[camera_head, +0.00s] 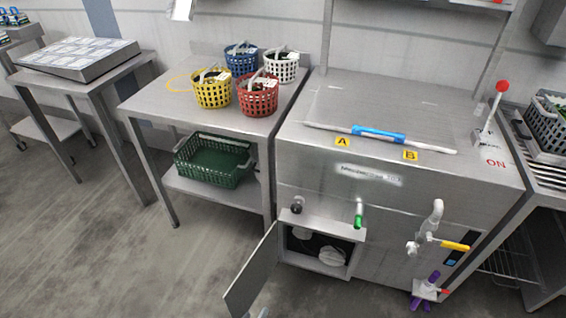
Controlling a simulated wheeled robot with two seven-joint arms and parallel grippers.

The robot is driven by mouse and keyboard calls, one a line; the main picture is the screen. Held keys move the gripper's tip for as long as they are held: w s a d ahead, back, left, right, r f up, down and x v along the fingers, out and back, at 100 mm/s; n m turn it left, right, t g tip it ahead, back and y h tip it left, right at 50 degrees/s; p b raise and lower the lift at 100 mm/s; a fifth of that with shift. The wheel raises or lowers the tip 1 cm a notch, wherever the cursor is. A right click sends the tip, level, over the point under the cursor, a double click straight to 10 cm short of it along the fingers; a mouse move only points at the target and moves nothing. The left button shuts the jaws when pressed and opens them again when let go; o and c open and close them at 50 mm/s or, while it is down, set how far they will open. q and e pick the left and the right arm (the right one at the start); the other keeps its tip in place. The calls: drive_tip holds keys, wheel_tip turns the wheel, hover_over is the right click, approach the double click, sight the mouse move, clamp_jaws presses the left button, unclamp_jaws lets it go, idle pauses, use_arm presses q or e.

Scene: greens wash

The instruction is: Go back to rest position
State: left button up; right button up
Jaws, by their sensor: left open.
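Only a small pale piece shows at the bottom edge beside the open cabinet door; it appears to be the tip of my left gripper (263,313). It is open, with nothing visible in it, and most of it is out of frame. It is well apart from the baskets and the worktops. My right gripper is not in view.
The steel washer (310,165) has its small door (250,275) swung open, with projecting valves and a red-knobbed lever (502,86). Yellow (212,95), red (257,100), blue and white baskets stand on the left table. A green crate (215,162) is below. Floor at left is clear.

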use_arm(q)
drive_tip(key=s+a+f+m+g+y+p, duration=0.1)
drive_tip(key=s+a+f+m+g+p, duration=0.1)
drive_tip(key=s, duration=0.9)
drive_tip(key=s+a+f+m+g+y+p, duration=0.2)
drive_tip(key=s+a+f+g+p, duration=0.3)
drive_tip(key=s+a+p, duration=0.2)
drive_tip(key=s+a+f+m+g+y+p, duration=0.1)
drive_tip(key=s+a+f+g+p, duration=0.3)
drive_tip(key=s+a, duration=0.4)
drive_tip(key=s+m+p, duration=0.1)
drive_tip(key=s, duration=0.6)
drive_tip(key=shift+s+a+m+y, duration=0.15)
drive_tip(key=shift+a+m+y, duration=0.05)
drive_tip(key=shift+m+y, duration=0.2)
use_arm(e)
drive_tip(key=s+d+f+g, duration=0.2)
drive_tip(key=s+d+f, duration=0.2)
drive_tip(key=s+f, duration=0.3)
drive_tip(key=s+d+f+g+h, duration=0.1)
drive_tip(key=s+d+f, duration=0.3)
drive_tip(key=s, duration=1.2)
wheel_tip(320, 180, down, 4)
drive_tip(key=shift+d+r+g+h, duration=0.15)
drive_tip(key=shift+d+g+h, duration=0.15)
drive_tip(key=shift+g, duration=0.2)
use_arm(q)
drive_tip(key=shift+f, duration=0.1)
